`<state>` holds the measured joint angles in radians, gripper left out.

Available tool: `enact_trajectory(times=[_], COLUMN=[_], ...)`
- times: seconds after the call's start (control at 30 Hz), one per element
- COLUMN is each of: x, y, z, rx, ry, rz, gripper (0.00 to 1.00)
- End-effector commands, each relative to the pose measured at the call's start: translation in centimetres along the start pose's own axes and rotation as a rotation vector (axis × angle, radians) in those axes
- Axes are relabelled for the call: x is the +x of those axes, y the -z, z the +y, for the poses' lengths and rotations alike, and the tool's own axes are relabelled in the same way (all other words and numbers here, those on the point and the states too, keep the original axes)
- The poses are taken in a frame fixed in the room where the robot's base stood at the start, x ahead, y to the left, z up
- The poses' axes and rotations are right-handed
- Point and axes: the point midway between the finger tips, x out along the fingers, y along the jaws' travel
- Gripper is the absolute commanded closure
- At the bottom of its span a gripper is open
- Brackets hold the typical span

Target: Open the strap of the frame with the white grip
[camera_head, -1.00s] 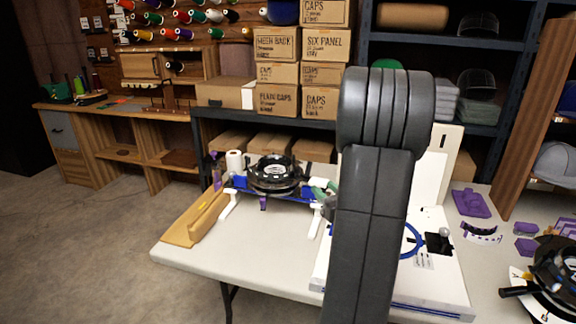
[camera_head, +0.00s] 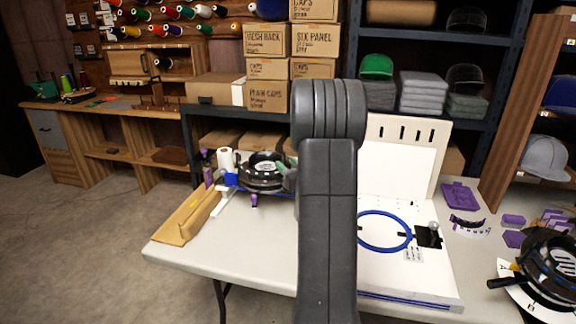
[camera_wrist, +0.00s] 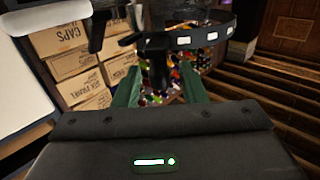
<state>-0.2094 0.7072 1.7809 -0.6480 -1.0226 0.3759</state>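A round black frame (camera_head: 263,172) sits at the back left of the table on a blue and white stand, with a purple piece below its front. Another black frame (camera_head: 553,268) lies at the right edge, with a black handle. I cannot make out a white grip on either one. In the wrist view, a black band (camera_wrist: 215,36) with white rectangles curves across the top. My gripper (camera_wrist: 158,66) has two green fingers standing apart, with a dark latch-like part (camera_wrist: 155,58) between or just beyond them. I cannot tell whether they touch it. In the head view my arm hides most of the gripper.
A white board (camera_head: 400,270) with a blue ring (camera_head: 384,231) lies on the table right of my arm. Purple pieces (camera_head: 462,196) lie at the right. Boxes (camera_head: 266,40) and caps fill the shelves behind.

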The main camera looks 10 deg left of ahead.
Motion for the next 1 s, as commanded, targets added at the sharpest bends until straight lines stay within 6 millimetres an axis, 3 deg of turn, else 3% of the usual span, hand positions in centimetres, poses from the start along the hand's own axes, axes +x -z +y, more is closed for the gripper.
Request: enact_trajectory(times=[0.3,0.5,1.0], x=[0.32,0.31,0.17], y=[-0.01,0.0,-0.01], z=[0.01,0.0,-0.84], rx=[0.0,0.0,-0.006], ry=[0.0,0.0,-0.038], rz=[0.0,0.0,0.007], gripper=[0.62,0.99,1.0])
